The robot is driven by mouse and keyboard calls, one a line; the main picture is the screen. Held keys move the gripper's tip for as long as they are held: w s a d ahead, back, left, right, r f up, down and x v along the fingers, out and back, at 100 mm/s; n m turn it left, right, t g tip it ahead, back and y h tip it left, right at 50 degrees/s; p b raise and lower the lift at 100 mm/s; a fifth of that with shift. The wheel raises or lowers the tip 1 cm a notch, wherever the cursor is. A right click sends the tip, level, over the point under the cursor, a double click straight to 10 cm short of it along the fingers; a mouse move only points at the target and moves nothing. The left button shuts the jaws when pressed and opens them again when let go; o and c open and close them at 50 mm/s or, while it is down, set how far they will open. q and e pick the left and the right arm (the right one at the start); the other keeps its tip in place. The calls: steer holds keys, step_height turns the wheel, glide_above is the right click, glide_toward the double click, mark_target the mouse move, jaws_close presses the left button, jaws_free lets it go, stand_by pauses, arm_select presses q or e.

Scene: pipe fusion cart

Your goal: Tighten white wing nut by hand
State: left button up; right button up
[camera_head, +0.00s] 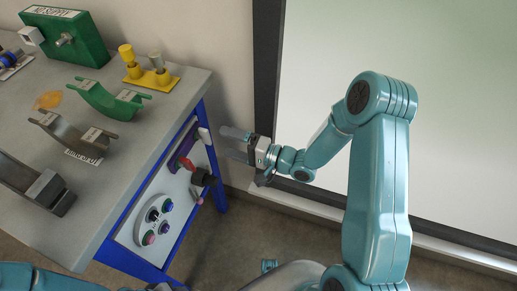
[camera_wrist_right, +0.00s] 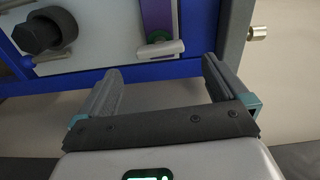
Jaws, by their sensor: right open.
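A whitish wing-like piece (camera_head: 204,135) sits at the upper right of the cart's side panel, by a purple strip. In the right wrist view a pale bar (camera_wrist_right: 150,51) with a green pivot crosses the strip's lower end. I cannot tell for sure that it is the white wing nut. My right gripper (camera_head: 230,143) is open and empty, just right of the panel. In the right wrist view its two fingers (camera_wrist_right: 162,68) point toward the panel, apart from the pale bar. Only part of my left arm shows at the bottom left; its gripper is not visible.
The grey cart top (camera_head: 150,105) holds a green block (camera_head: 80,35), a yellow stand (camera_head: 150,78) and curved saddles. A black knob with a red part (camera_head: 202,177) juts from the panel (camera_head: 150,195). A dark-framed board (camera_head: 310,60) stands behind my right arm.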

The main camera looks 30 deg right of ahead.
steer(key=v, duration=1)
